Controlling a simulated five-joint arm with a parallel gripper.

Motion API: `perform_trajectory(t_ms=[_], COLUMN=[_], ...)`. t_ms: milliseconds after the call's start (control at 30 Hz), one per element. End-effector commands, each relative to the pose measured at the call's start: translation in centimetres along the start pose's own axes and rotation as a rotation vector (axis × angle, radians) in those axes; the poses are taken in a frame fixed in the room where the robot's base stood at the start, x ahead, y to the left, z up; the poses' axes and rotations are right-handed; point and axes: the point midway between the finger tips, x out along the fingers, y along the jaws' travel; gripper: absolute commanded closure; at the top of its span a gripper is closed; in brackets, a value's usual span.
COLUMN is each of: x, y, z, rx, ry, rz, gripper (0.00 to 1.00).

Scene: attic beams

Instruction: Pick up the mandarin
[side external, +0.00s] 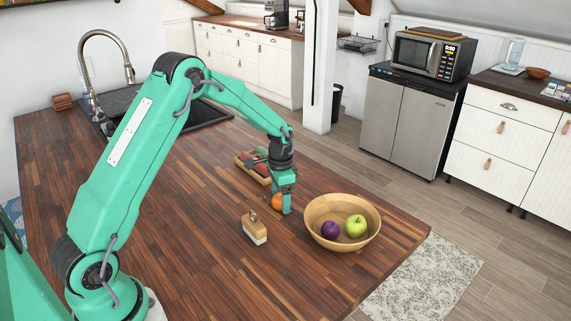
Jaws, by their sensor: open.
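The mandarin (277,202) is a small orange fruit on the brown wooden counter, left of the wooden bowl. My gripper (284,204) points down right at the mandarin, with a green finger in front of its right side. The jaws are open. The finger hides part of the mandarin, and I cannot tell whether it touches the fruit. The other finger is not clearly visible.
A wooden bowl (318,243) with a purple fruit (330,230) and a green apple (355,226) stands close on the right. A small wooden block-like item (254,229) stands in front. A tray (243,165) with reddish items lies behind. The counter's left front is clear.

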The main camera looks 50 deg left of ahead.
Motion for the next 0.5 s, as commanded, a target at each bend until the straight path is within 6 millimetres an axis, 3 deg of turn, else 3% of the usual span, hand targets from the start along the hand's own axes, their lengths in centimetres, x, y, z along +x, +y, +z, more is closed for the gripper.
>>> perform_trajectory(t_ms=[500], x=[0.75], y=[0.03], z=[0.01], rx=[0.000], ry=[0.000], rz=[0.000], gripper=[0.26])
